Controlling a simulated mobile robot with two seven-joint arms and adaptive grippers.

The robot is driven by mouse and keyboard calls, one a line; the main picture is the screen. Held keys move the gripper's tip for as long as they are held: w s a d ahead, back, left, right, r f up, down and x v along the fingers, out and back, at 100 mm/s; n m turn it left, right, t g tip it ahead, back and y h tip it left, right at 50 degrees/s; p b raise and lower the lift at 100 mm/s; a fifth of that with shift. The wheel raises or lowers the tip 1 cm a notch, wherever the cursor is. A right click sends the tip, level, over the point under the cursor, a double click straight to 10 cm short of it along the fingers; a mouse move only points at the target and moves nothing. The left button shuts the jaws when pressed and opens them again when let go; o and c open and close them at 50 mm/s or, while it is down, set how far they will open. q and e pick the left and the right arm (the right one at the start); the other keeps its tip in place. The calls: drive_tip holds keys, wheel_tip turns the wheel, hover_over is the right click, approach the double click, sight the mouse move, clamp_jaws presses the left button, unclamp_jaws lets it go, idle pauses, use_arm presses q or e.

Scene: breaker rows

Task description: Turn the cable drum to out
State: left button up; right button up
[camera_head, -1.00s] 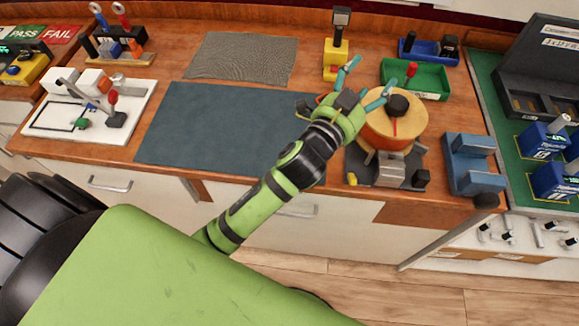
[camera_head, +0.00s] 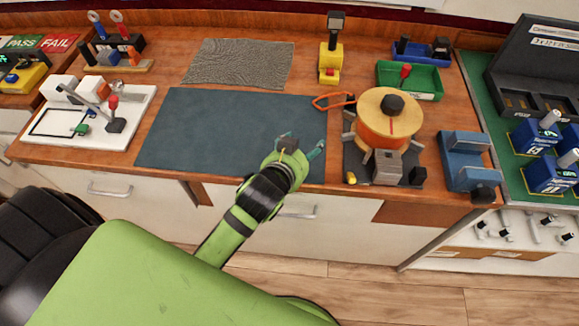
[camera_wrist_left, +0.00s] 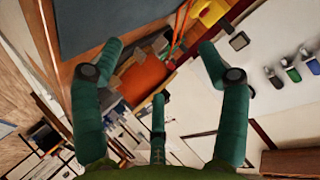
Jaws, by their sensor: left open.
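The cable drum (camera_head: 385,128) stands upright on a dark base (camera_head: 385,172) at the right middle of the bench in the head view. It has a pale round top with a black knob (camera_head: 392,104) and a red line, and orange cable wound below. A loop of orange cable (camera_head: 334,101) sticks out to its left. My left gripper (camera_head: 302,148) is open and empty at the mat's front edge, left of the drum and apart from it. In the left wrist view its open fingers (camera_wrist_left: 157,65) frame an orange patch that seems to be the drum. My right gripper is not in view.
The dark mat (camera_head: 200,125) is clear. A blue vise-like block (camera_head: 465,160) stands right of the drum. A green tray (camera_head: 412,80) and a yellow device (camera_head: 331,60) stand behind it. A white board (camera_head: 85,125) with a lever lies at left.

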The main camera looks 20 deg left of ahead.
use_arm(q)
drive_tip(key=shift+n+g, duration=0.4)
drive_tip(key=shift+g, duration=0.4)
drive_tip(key=shift+s+a+f, duration=0.3)
drive_tip(key=shift+s+f, duration=0.4)
drive_tip(key=shift+s, duration=0.15)
drive_tip(key=shift+s+a+f, duration=0.3)
drive_tip(key=shift+s+f, duration=0.35)
drive_tip(key=shift+s, duration=0.2)
